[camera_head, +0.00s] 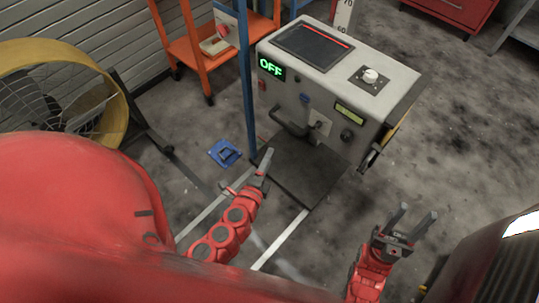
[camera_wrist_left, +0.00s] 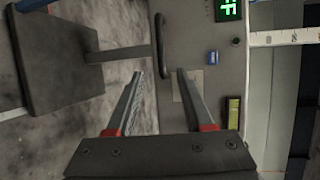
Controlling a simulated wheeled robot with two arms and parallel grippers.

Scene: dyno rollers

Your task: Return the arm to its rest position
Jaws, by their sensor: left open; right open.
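My left arm reaches in over the floor in front of the grey console. Its gripper (camera_head: 252,174) is open and empty, in front of and below the console's face. In the left wrist view the left gripper (camera_wrist_left: 160,76) has its two fingers apart, with the console's face behind them and nothing between them. My right gripper (camera_head: 418,211) is open and empty at the lower right, with its fingers pointing up and away over bare floor.
The grey console (camera_head: 331,96) shows a green OFF display (camera_head: 271,68), a front handle (camera_head: 287,124) and a top knob (camera_head: 370,76). A dark plate (camera_head: 300,172) lies before it. A blue post (camera_head: 245,80), orange cart (camera_head: 190,50) and yellow fan (camera_head: 115,118) stand left.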

